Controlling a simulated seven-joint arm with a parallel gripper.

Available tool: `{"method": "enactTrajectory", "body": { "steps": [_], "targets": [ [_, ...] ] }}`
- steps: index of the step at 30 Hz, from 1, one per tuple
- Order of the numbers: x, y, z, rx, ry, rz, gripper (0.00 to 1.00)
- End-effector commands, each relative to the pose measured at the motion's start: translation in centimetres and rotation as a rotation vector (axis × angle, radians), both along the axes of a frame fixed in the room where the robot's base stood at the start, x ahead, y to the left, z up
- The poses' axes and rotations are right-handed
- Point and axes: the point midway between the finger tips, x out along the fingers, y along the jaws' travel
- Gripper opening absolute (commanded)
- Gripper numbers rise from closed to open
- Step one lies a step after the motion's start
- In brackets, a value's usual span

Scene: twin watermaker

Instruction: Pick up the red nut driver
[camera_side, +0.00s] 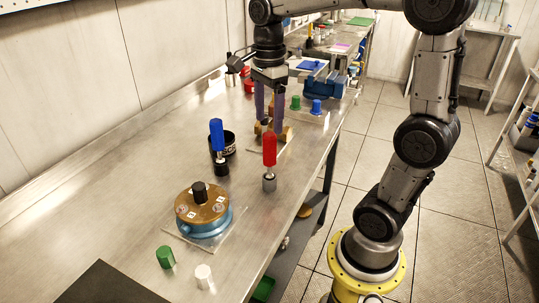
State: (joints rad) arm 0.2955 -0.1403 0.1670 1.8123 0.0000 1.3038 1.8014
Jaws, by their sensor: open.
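The red nut driver (269,150) stands upright on the metal bench, near its right edge, with its grey lower end (269,182) on the surface. My gripper (268,128) points down behind it, with its two purple fingers apart. Its fingertips are close to a brass-coloured part (284,133) on a small plate. I cannot tell from this view whether the fingers touch that part. The gripper is apart from the red nut driver.
A blue-handled driver (217,135) stands left of the red one, beside a black ring-shaped holder (229,146). A blue and brass round unit (203,212) sits in front. Green (165,257) and white (204,277) caps stand nearer. A blue vise (325,83) is behind.

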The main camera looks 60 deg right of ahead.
Motion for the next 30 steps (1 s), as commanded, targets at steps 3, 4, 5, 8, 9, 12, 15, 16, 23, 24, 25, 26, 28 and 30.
{"method": "enactTrajectory", "body": {
  "steps": [3,4,5,8,9,12,15,16,23,24,25,26,28,30],
  "targets": [
    [-0.1,0.1,-2.5,0.002,0.005,0.001,0.75],
    [-0.1,0.1,-3.0,0.001,0.004,0.002,0.75],
    [-0.1,0.1,-3.5,0.001,0.004,0.002,0.75],
    [-0.1,0.1,-4.8,0.0,0.002,0.002,0.75],
    [-0.1,0.1,-5.2,0.001,0.001,0.002,0.75],
    [-0.1,0.1,-5.8,0.001,0.001,0.003,0.75],
    [-0.1,0.1,-6.4,0.001,0.002,0.003,0.75],
    [-0.2,0.1,-6.8,0.001,0.003,0.003,0.75],
    [-0.3,0.1,-10.0,0.001,0.003,0.003,0.75],
    [-0.3,0.1,-10.4,0.001,0.002,0.003,0.75],
    [-0.3,0.1,-10.6,0.001,0.001,0.003,0.75],
    [-0.2,0.1,-10.8,0.0,0.0,0.003,0.75],
    [-0.3,0.1,-11.0,0.0,0.0,0.003,0.75],
    [-0.3,0.1,-11.1,0.0,-0.001,0.003,0.75]
  ]
}}
